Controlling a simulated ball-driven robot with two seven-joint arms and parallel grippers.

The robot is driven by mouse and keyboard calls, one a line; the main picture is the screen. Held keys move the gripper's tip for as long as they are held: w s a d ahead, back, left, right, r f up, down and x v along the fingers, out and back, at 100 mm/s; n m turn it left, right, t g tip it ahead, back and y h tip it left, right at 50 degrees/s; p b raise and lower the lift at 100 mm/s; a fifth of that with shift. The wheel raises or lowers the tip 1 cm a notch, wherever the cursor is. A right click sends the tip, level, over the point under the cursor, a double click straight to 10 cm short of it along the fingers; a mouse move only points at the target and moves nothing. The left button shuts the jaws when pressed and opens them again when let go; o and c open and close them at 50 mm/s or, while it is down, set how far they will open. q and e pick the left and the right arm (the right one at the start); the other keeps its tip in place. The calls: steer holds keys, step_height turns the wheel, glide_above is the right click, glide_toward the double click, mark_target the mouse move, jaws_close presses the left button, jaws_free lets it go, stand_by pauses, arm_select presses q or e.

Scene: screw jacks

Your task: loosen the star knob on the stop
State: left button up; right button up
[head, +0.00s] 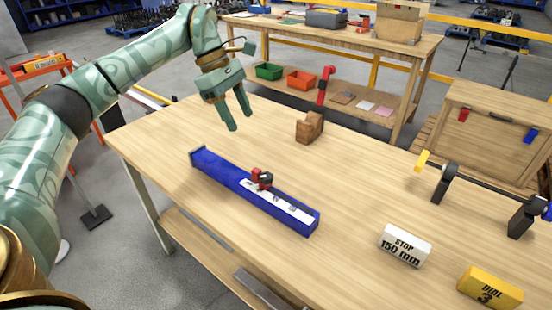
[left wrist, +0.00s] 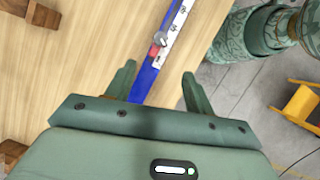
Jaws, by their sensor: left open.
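A blue rail (head: 222,172) with a white scale strip (head: 290,211) lies slantwise on the wooden table. A small red stop (head: 256,174) with a dark star knob (head: 265,180) sits on the rail. In the left wrist view the red stop (left wrist: 154,51) and the greyish knob (left wrist: 160,39) show on the rail beyond the fingertips. My left gripper (head: 241,121) is open and empty, fingers pointing down, above the table behind the rail and apart from the knob. It also shows in the left wrist view (left wrist: 158,72). My right gripper is not in view.
A white block marked "STOP 150 mm" (head: 404,246) and a yellow block marked "DIAL 3" (head: 489,289) stand at the front right. A brown block (head: 309,127) stands behind the rail. A dark bar device with a yellow handle (head: 422,161) is at right. Table between is clear.

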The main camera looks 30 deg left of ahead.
arm_select(q)
steer(key=b, duration=0.2)
glide_toward(266, 175)
steer(key=b+x, duration=0.4)
steer(key=x, duration=0.4)
steer(key=shift+f, duration=0.15)
steer(key=shift+d, duration=0.1)
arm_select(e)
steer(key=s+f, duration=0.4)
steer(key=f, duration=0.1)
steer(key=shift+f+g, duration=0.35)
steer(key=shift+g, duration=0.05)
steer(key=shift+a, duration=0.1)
